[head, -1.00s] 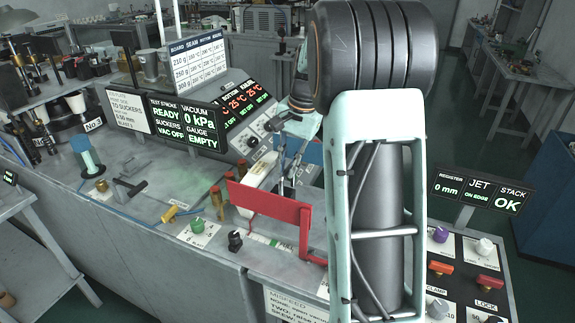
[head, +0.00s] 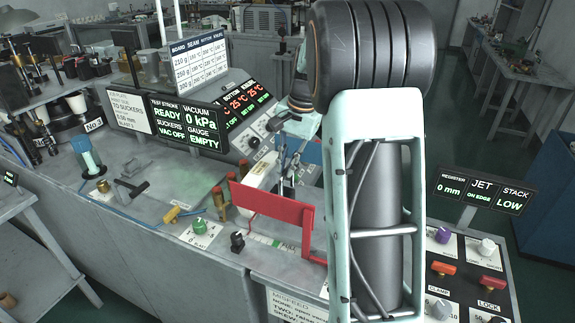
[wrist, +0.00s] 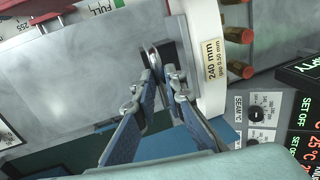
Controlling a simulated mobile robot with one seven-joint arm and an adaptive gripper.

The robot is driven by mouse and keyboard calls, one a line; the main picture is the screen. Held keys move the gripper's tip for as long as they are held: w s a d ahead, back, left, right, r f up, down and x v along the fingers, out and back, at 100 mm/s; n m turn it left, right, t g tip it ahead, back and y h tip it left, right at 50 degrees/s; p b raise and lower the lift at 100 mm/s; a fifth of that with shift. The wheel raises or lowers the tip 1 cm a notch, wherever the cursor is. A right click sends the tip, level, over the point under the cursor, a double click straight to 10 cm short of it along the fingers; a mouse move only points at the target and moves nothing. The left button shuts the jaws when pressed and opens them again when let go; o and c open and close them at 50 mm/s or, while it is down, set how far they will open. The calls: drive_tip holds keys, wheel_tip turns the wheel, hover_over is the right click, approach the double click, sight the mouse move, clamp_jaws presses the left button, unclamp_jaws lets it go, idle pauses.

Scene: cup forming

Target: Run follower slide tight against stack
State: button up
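My gripper (wrist: 157,65) is in the middle of the wrist view, its blue-sided fingers angled in toward each other. Its tips are close together beside an upright grey metal plate (wrist: 178,52), which looks like the follower slide. Whether the tips grip a part of it is unclear. In the head view my gripper (head: 287,175) reaches down behind a red plate and my forearm hides much around it. I cannot make out the stack of blanks or any gap to it. The stack display (head: 511,201) reads LOW.
A pale bar labelled 240 mm (wrist: 212,62) stands beside the grey plate. Several brass-coloured posts (wrist: 238,36) are beyond it. The red plate (head: 270,208) stands in front of my gripper. A control panel (head: 463,270) with knobs and levers is at right.

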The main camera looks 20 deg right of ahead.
drive_tip(key=o, duration=0.4)
drive_tip(key=shift+c, duration=0.2)
wheel_tip(320, 180, up, 12)
drive_tip(key=s+d, duration=0.1)
drive_tip(key=shift+s+d, duration=0.3)
drive_tip(key=shift+s, duration=0.05)
drive_tip(key=shift+f, duration=0.1)
